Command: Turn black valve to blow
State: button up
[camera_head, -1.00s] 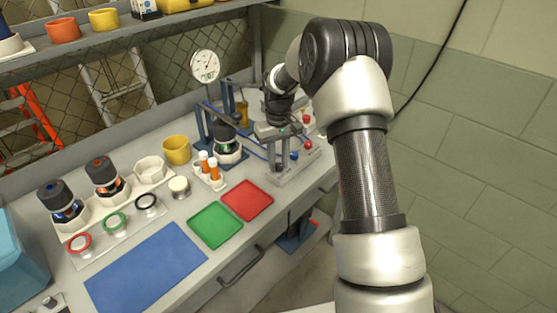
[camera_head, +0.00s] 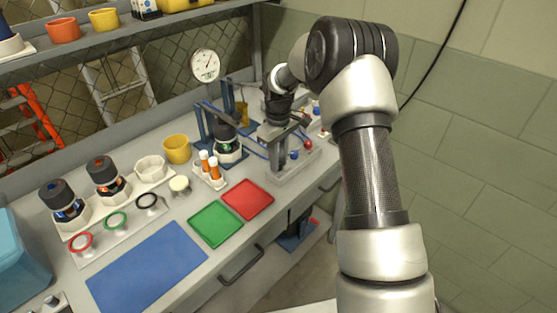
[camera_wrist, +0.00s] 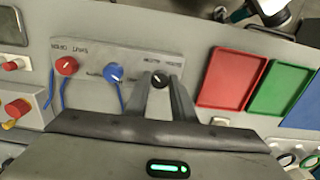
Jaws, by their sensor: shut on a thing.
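The black valve (camera_wrist: 159,80) is a small knob on a grey panel (camera_wrist: 105,68) in the wrist view. A pale mark shows on its top. My gripper (camera_wrist: 161,86) has its two fingers around it, one at each side, and is shut on it. The printing beside the valve is too blurred to read. A blue knob (camera_wrist: 113,73) and a red knob (camera_wrist: 67,65) sit to its left on the same panel. In the head view my gripper (camera_head: 279,152) is over the panel, and the black valve is hidden there.
A red tray (camera_head: 246,199) and a green tray (camera_head: 216,224) lie in front of the panel, with a blue mat (camera_head: 150,268) farther left. A round gauge (camera_head: 205,66) stands behind. Blue tubes run to the panel. A bottle stand (camera_head: 228,150) is close to the gripper's left.

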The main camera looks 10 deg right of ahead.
jog(key=o, duration=1.1)
jog(key=shift+c, duration=0.2)
jog(key=shift+r, duration=0.15)
notch_tip(320, 180, up, 17)
jog(key=p, duration=0.1)
jog(key=shift+r, duration=0.2)
